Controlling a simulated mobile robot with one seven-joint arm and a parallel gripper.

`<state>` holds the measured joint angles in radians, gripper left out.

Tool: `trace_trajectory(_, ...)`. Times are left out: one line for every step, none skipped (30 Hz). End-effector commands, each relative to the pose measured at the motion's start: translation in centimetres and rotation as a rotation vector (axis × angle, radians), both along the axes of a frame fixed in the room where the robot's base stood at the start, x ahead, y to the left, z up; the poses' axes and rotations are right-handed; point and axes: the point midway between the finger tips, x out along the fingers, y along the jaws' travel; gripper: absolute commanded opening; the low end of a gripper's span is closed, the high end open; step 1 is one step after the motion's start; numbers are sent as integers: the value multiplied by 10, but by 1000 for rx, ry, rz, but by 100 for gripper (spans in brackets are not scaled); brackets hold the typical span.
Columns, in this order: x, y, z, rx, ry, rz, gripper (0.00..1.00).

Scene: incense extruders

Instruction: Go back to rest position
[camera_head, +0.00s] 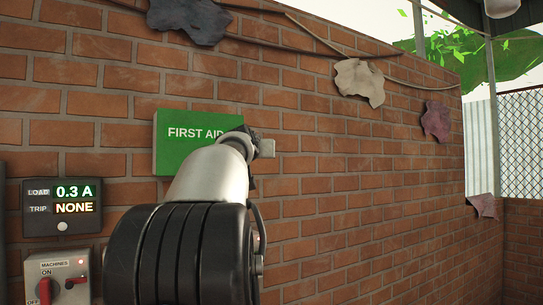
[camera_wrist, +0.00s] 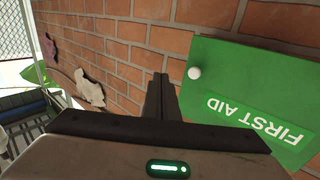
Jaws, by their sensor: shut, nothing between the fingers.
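My gripper shows in the wrist view (camera_wrist: 161,95). Its dark fingers are together with nothing between them, in front of the brick wall and beside the green first aid box. In the head view my arm reaches up toward the wall, and the end of it (camera_head: 266,148) is partly hidden behind the arm links. The first aid box (camera_head: 172,150) is on the wall just behind my arm, which covers its lower right part. In the wrist view the box (camera_wrist: 225,70) appears upside down, with a white knob; its front looks closed.
A brick wall (camera_head: 330,210) fills most of the head view. At lower left are a load and trip display (camera_head: 62,226) reading 0.3 A and NONE, and a machines switch (camera_head: 58,285) with a red handle. Rags (camera_head: 360,83) hang from a line along the wall.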

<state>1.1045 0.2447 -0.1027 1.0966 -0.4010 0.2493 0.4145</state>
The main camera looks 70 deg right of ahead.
Motion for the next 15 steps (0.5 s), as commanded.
trace_trajectory(-10,9,-1,1,-2,1,0)
trace_trajectory(-16,14,-1,1,-3,1,0)
trace_trajectory(-22,19,-1,1,-2,0,0)
trace_trajectory(-28,22,1,2,-3,0,0)
trace_trajectory(-32,26,0,1,-2,0,0)
trace_trajectory(-37,30,0,1,-2,0,0)
trace_trajectory(-40,34,0,1,-2,0,0)
trace_trajectory(-43,36,1,2,-1,1,0)
trace_trajectory(-47,39,1,1,-2,2,0)
trace_trajectory(-49,41,1,1,-2,1,0)
trace_trajectory(-51,42,0,1,-1,1,0)
trace_trajectory(-53,44,0,2,0,2,0)
trace_trajectory(-54,45,-1,2,0,2,0)
trace_trajectory(-55,45,-1,2,1,2,0)
trace_trajectory(-55,46,-1,2,0,2,0)
